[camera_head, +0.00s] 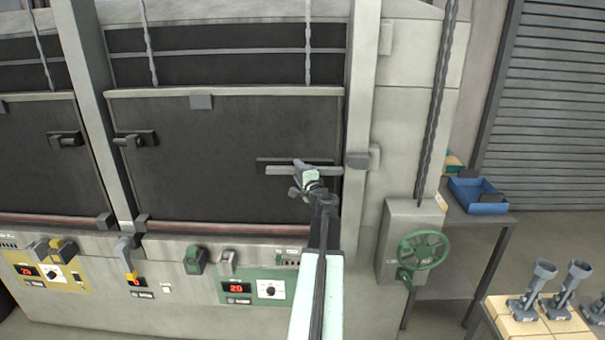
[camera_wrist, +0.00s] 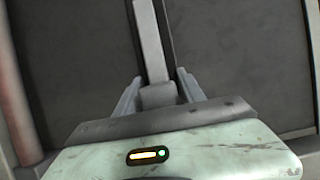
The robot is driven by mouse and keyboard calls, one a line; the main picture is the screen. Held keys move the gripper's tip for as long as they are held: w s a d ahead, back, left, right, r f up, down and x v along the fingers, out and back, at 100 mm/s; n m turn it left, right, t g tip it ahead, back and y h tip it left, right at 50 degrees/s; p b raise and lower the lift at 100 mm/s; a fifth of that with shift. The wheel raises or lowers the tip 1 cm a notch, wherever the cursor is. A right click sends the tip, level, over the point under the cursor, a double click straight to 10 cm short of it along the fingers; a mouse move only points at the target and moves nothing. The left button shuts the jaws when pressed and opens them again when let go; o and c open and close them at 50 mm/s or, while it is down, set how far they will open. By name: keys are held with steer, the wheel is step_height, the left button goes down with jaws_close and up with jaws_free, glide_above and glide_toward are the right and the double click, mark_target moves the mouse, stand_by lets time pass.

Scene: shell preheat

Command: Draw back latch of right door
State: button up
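The right door (camera_head: 225,150) of the furnace is a dark panel, down in its frame. Its latch (camera_head: 265,169) is a grey horizontal bar near the door's right edge, with a bracket (camera_head: 357,160) on the frame post beside it. My gripper (camera_head: 299,180) is at the latch, and my arm hides part of it. In the wrist view my gripper (camera_wrist: 159,82) has its two fingers spread on both sides of a grey block from which the latch bar (camera_wrist: 152,45) runs away upward. The fingers are very close to the block; contact is not clear.
The left door (camera_head: 45,160) has its own latch (camera_head: 66,139). A control panel (camera_head: 252,290) is below the right door. A green handwheel (camera_head: 423,250) sticks out at right. A table with a blue bin (camera_head: 478,196) and a stand with grey fixtures (camera_head: 530,290) are further right.

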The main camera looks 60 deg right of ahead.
steer(key=shift+o, duration=0.2)
steer(key=shift+s+d, duration=0.25)
steer(key=shift+s, duration=0.1)
steer(key=v, duration=0.7)
steer(key=shift+s+a, duration=0.2)
steer(key=shift+a, duration=0.1)
